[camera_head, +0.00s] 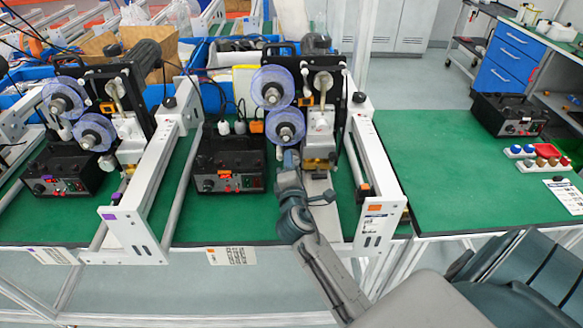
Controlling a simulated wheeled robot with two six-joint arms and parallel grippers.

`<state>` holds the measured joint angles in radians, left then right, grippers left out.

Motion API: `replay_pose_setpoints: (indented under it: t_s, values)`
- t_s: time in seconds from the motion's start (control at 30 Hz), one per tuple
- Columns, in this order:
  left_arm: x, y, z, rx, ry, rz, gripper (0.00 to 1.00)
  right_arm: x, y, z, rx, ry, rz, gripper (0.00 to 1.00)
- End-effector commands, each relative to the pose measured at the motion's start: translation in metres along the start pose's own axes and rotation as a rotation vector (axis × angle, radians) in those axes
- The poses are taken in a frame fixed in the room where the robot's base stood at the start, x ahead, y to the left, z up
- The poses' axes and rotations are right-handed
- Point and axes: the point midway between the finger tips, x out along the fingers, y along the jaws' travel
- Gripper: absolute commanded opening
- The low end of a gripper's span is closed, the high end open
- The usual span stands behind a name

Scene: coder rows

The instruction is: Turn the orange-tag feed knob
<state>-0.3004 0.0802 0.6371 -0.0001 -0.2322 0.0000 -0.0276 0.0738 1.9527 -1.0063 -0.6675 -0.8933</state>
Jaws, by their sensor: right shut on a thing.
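The orange tag (374,208) is on the white end plate of the middle coder frame (378,226). My right arm reaches up from the bottom right to this coder. My right gripper (291,160) is just below the lower blue roll (285,126), beside the yellowish block (318,165). It is shut on the feed knob, which the gripper hides, so I cannot tell how far the knob is turned. My left gripper is not in view.
A black control box (228,163) stands left of my right gripper. A second coder with a purple tag (108,216) stands farther left. The green table top (430,180) at right is mostly clear, with a black box (509,115) and several coloured knobs (541,162) at its right.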

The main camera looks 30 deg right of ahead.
Motion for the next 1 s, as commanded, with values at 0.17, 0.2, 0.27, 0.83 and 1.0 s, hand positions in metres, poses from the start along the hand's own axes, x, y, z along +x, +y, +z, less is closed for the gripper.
replay_pose_setpoints:
  t_s: [0.17, 0.2, 0.27, 0.83, 1.0]
  values:
    - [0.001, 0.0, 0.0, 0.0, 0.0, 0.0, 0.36, 0.0, -0.001, 0.0, 0.009, 0.0, -0.003, 0.16]
    - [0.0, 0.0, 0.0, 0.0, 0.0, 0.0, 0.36, 0.0, -0.001, 0.0, 0.009, 0.0, -0.003, 0.16]
    - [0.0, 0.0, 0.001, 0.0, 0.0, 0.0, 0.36, 0.0, -0.001, 0.0, 0.009, 0.0, -0.003, 0.16]
    - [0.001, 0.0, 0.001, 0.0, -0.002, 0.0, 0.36, -0.001, -0.001, 0.0, 0.008, 0.0, -0.001, 0.6]
    - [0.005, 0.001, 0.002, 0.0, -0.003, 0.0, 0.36, -0.017, -0.003, -0.001, 0.011, 0.001, -0.003, 0.6]
